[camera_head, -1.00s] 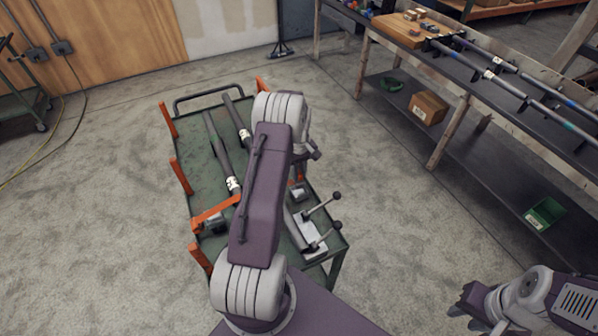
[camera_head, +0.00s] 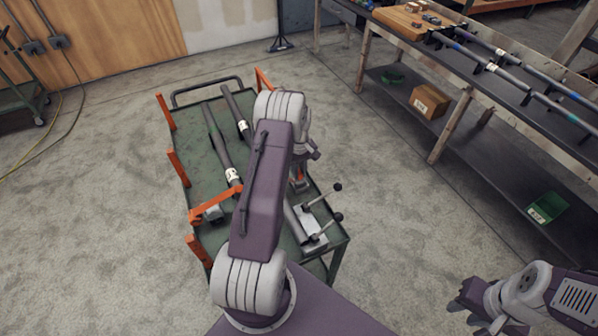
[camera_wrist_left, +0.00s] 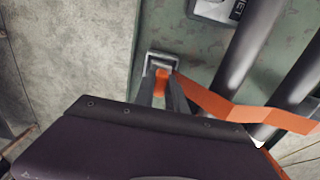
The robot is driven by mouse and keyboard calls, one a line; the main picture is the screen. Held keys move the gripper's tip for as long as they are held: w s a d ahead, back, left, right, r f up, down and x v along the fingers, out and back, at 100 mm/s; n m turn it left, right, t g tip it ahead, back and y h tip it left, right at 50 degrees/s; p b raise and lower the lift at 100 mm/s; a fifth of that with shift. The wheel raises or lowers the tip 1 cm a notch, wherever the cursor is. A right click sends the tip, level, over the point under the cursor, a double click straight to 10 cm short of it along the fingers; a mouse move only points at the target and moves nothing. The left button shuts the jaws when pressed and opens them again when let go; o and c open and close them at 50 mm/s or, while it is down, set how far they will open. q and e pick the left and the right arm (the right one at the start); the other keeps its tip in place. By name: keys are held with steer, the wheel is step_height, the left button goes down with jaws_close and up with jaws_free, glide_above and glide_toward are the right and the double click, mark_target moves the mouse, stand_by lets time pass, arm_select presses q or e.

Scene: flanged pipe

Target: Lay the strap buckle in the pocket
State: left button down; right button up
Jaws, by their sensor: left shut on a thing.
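My left gripper (camera_wrist_left: 161,88) is shut on the orange strap's buckle end, with orange showing between its fingers. A small grey U-shaped metal frame (camera_wrist_left: 162,58) lies right at the fingertips; I cannot tell whether it is the pocket or part of the buckle, nor whether the two touch. The orange strap (camera_wrist_left: 240,110) runs right from the gripper, across the dark pipes (camera_wrist_left: 255,40). In the head view the strap (camera_head: 216,205) shows left of my left arm, which hides its middle. My right gripper (camera_head: 467,306) is open and empty, off the cart at the lower right.
The green cart (camera_head: 200,150) has orange posts (camera_head: 178,167) on its left side. A pale plate with black-knobbed levers (camera_head: 314,229) stands at its near right. A labelled grey plate (camera_wrist_left: 217,9) shows in the wrist view. A bench (camera_head: 480,70) with pipes stands right.

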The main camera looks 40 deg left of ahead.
arm_select(q)
steer(key=shift+f+b, duration=0.3)
steer(key=shift+f, duration=0.25)
steer(key=c, duration=1.3)
jaws_free()
step_height(320, 180, up, 9)
steer(key=shift+r, duration=0.1)
